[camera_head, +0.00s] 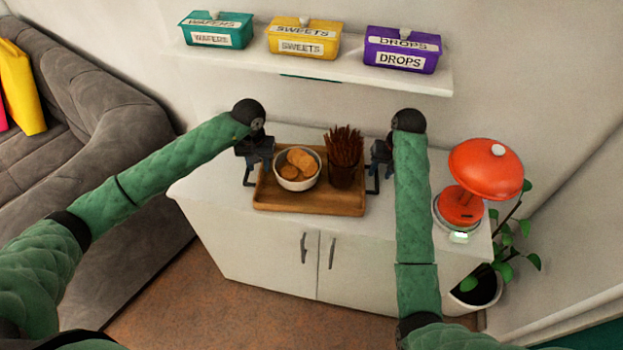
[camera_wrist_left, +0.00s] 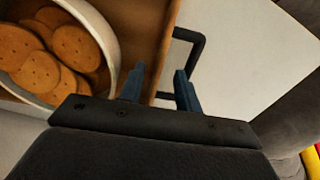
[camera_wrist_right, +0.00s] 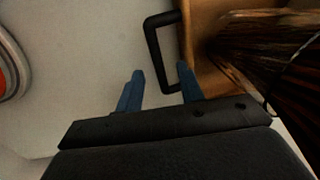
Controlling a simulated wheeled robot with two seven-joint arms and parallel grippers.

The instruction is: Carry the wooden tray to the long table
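The wooden tray (camera_head: 310,206) lies flat on top of a white cabinet. It carries a white bowl of round biscuits (camera_head: 297,170) and a dark cup (camera_head: 341,176) of thin brown sticks. A black handle sticks out at each end, the left one in the left wrist view (camera_wrist_left: 200,48) and the right one in the right wrist view (camera_wrist_right: 152,45). My left gripper (camera_head: 249,176) is open at the left handle, its blue fingers apart. My right gripper (camera_head: 377,172) is open at the right handle, fingers either side of it. No grip shows. The long table is not in view.
An orange lamp-like object (camera_head: 484,170) stands right of the tray on the cabinet (camera_head: 270,240). A shelf (camera_head: 300,66) with labelled boxes hangs above. A grey sofa (camera_head: 100,110) is at the left, a potted plant (camera_head: 478,290) at the right. Brown floor (camera_head: 190,310) lies in front.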

